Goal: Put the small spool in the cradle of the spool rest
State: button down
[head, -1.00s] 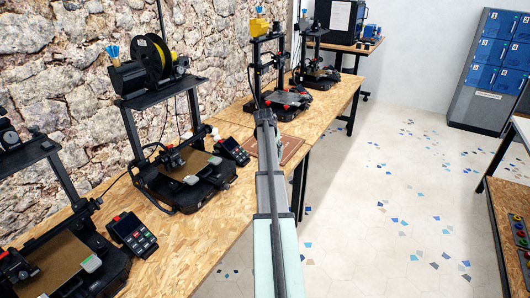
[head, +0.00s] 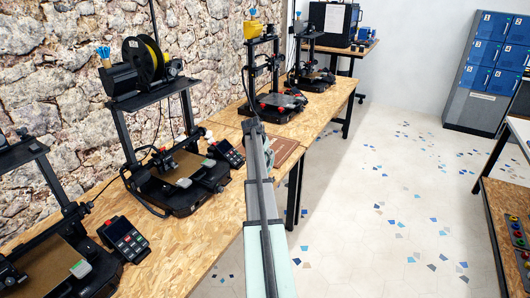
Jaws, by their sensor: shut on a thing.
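My arm stretches from the bottom edge to the middle of the picture and covers part of the bench. A rounded grey-green part shows just right of the arm's far end; it looks like part of my arm, but is too small to be sure. My gripper is hidden behind the arm, so I see neither its fingers nor anything in them. I cannot make out the small spool or the spool rest with its cradle. A flat brown board with pale markings (head: 290,154) lies on the bench just right of the arm's far end.
Several black printers (head: 180,180) stand along the wooden bench (head: 190,245) by the stone wall. A large black spool with yellow filament (head: 140,60) sits on the nearer printer's top shelf. The floor (head: 380,210) to the right is clear. Blue lockers (head: 490,65) stand far right.

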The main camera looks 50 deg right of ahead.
jog(key=shift+f+b, duration=0.95)
jog(key=shift+f, duration=1.5)
jog(key=shift+c, duration=2.4)
grip_release()
jog(key=v, duration=1.2)
